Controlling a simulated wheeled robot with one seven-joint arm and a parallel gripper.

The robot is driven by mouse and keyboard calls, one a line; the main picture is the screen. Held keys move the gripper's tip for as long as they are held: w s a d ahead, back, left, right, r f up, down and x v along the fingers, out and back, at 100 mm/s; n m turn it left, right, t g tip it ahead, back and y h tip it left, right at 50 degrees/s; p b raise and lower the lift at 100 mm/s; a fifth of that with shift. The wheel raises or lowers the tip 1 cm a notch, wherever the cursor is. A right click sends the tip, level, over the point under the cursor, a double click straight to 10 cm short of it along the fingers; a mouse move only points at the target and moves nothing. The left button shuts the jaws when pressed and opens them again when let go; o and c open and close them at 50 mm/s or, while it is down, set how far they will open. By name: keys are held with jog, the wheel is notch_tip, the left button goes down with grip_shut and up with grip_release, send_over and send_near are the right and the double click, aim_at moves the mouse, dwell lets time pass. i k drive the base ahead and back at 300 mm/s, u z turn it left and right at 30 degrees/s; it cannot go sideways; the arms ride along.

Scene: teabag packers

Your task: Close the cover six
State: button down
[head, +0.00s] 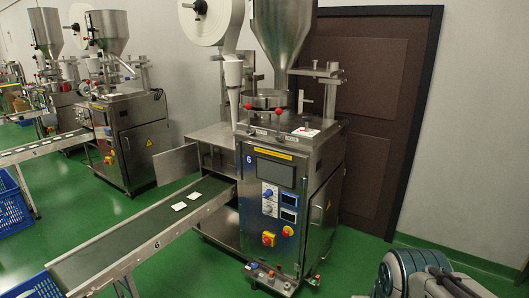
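The packing machine (278,165) marked with a blue 6 stands right of centre, with a steel hopper above it. A flat steel panel (176,163) sticks out to the left of the machine, over the conveyor, and looks like its cover standing open. Behind it, the left compartment (217,150) of the machine is open to view. The steel side door (324,215) with a yellow warning label, on the machine's right, looks shut. My gripper is not in view; only a blue-grey part of my arm shows at the lower right, apart from the machine.
A conveyor (140,235) with white teabags runs from the machine to the lower left. A blue crate (28,287) stands at its end. Similar machines (125,130) stand farther left. A brown door (365,110) is behind. Green floor (345,265) is free at the front right.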

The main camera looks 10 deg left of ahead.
aim_at(173, 164)
jog(key=u, duration=0.3)
jog(key=i, duration=1.85)
jog(key=u, duration=1.5)
jog(key=i, duration=1.6)
jog(key=u, duration=0.75)
